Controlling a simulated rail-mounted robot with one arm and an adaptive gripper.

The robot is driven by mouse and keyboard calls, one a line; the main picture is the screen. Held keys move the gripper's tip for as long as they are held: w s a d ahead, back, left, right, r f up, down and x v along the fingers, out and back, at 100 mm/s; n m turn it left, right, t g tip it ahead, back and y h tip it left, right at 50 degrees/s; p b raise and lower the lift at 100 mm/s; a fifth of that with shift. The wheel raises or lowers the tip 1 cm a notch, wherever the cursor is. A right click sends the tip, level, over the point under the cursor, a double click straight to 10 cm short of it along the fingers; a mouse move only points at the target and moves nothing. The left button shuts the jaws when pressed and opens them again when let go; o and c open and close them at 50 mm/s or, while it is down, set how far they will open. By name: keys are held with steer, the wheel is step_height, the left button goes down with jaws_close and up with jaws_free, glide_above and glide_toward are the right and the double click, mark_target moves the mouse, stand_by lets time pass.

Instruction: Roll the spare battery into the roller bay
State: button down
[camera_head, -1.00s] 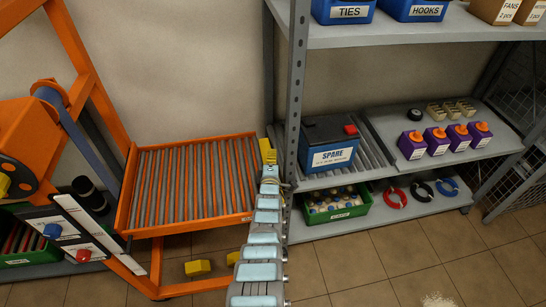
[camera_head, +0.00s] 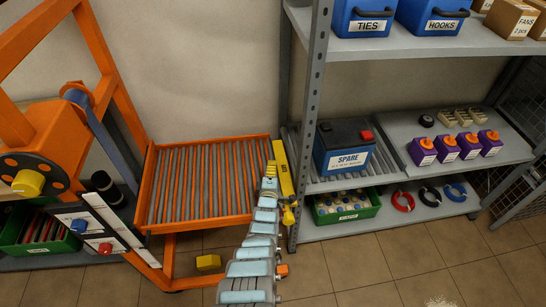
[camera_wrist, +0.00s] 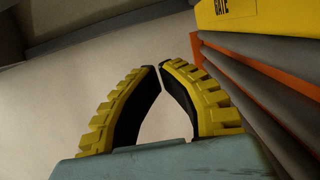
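The blue spare battery (camera_head: 343,148), with a dark top, a red terminal and a SPARE label, stands upright on grey shelf rollers (camera_head: 381,157) at the shelf's left end. The orange-framed roller bay (camera_head: 204,183) is left of it and holds no battery. A yellow gate bar (camera_head: 284,178) stands between bay and shelf; its lettered end (camera_wrist: 270,17) shows at top right in the wrist view. My gripper (camera_wrist: 160,67) is shut and empty, its yellow fingertips almost touching. In the head view my gripper (camera_head: 271,169) is at the bay's right edge, beside the gate.
A grey shelf post (camera_head: 312,120) stands at the battery's left. Purple bottles (camera_head: 445,148) stand right of the battery. A green bin (camera_head: 346,207) and several rings (camera_head: 430,195) lie below. An orange frame (camera_head: 115,90) rises at left. A yellow block (camera_head: 207,262) lies under the bay.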

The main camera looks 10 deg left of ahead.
steer(key=shift+s+p, duration=2.1)
steer(key=shift+s, duration=1.3)
